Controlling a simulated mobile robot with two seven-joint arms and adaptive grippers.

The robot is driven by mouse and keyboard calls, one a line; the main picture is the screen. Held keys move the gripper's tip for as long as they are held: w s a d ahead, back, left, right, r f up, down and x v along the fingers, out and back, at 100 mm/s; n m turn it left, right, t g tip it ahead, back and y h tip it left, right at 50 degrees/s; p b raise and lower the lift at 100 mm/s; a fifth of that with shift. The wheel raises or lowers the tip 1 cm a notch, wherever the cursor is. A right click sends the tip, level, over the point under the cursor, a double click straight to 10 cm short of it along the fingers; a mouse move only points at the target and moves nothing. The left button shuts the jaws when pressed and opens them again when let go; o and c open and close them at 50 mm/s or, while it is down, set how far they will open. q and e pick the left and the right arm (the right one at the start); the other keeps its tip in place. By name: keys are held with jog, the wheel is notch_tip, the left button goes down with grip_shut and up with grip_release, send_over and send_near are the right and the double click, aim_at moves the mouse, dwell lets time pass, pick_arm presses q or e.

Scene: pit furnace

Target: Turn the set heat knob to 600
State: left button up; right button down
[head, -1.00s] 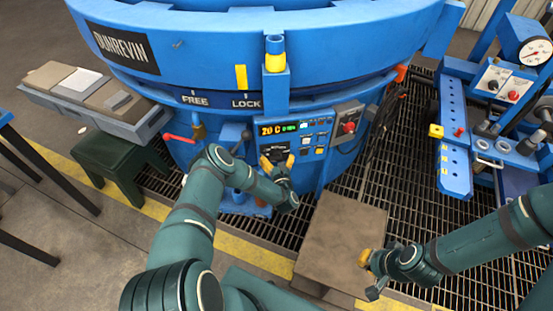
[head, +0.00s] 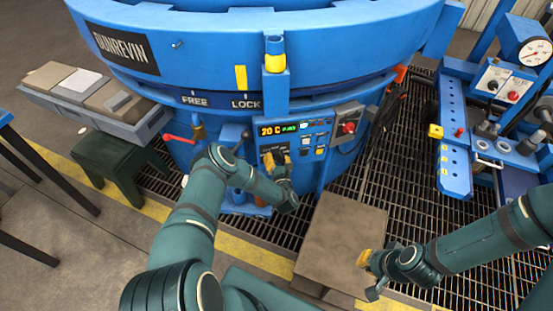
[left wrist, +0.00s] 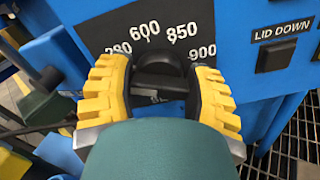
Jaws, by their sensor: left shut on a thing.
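The black set heat knob (left wrist: 160,82) sits on a dark dial plate (left wrist: 180,25) with white numbers, with 600 and 850 above it and 900 to the right. My left gripper (left wrist: 158,72) is shut on the knob, one yellow ribbed finger on each side. The knob's pointer is not clear to me. In the head view my left gripper (head: 277,159) is at the blue control panel (head: 311,151) and covers the knob. The panel's display (head: 277,129) reads about 20 C. My right gripper (head: 370,272) looks open and empty, low over the brown block.
A LID DOWN button (left wrist: 277,53) is right of the dial. A grey box with a red button (head: 348,127) is right of the panel. A red-handled lever (head: 178,138) is to the left. The brown block (head: 340,235) stands in front of the furnace.

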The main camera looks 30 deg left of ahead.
pick_arm(q)
jog(key=m, duration=0.6)
jog(key=shift+d+f+m, duration=0.15)
jog(key=shift+f+m, duration=0.05)
jog(key=shift+m, duration=0.1)
jog(key=m, duration=0.6)
jog(key=shift+f, duration=0.15)
jog(key=o, duration=1.2)
jog(key=v, duration=1.2)
